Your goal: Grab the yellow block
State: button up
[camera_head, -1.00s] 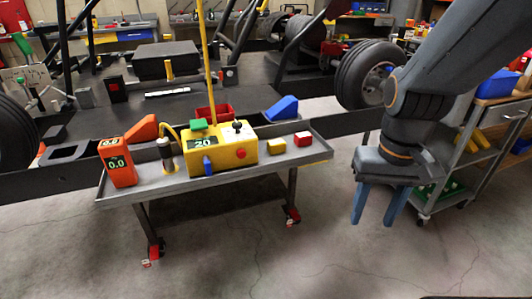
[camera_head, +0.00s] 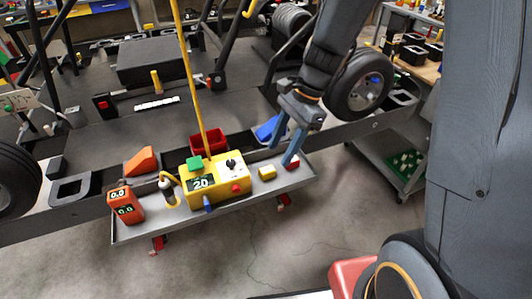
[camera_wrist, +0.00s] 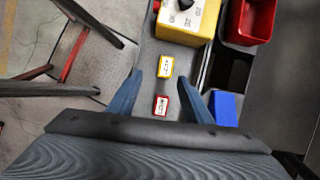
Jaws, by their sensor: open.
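The small yellow block (camera_head: 267,172) sits on the grey tray cart (camera_head: 240,193), just right of the yellow control box (camera_head: 214,180). In the wrist view the yellow block (camera_wrist: 166,67) lies ahead of the fingertips, roughly centred between them, with a dark-marked label on top. A red block (camera_head: 291,163) with a pale label sits to its right; it also shows in the wrist view (camera_wrist: 161,106), between the fingers. My gripper (camera_head: 282,150) is open and empty, with blue fingers above the tray's right end. The right finger partly covers the red block in the head view.
A blue wedge (camera_head: 268,128) and a red bin (camera_head: 208,141) stand behind the tray. A tall yellow pole (camera_head: 191,80) rises near the control box. An orange meter (camera_head: 125,204) stands at the tray's left end. A wheel (camera_head: 360,84) stands behind my gripper.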

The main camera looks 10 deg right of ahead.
aim_at(268, 169)
jog(key=shift+m, duration=0.3)
jog(key=shift+w+a+p+x, duration=0.15)
jog(key=shift+p+x, duration=0.25)
jog(key=shift+x, duration=0.85)
jog(key=shift+w+p+x, duration=0.2)
jog(key=shift+p+x, duration=0.15)
jog(key=shift+x, duration=0.95)
jog(key=shift+w+a+p+x, duration=0.15)
jog(key=shift+p+x, duration=0.25)
jog(key=shift+x, duration=0.85)
jog(key=c, duration=1.1)
jog(key=shift+c, duration=0.2)
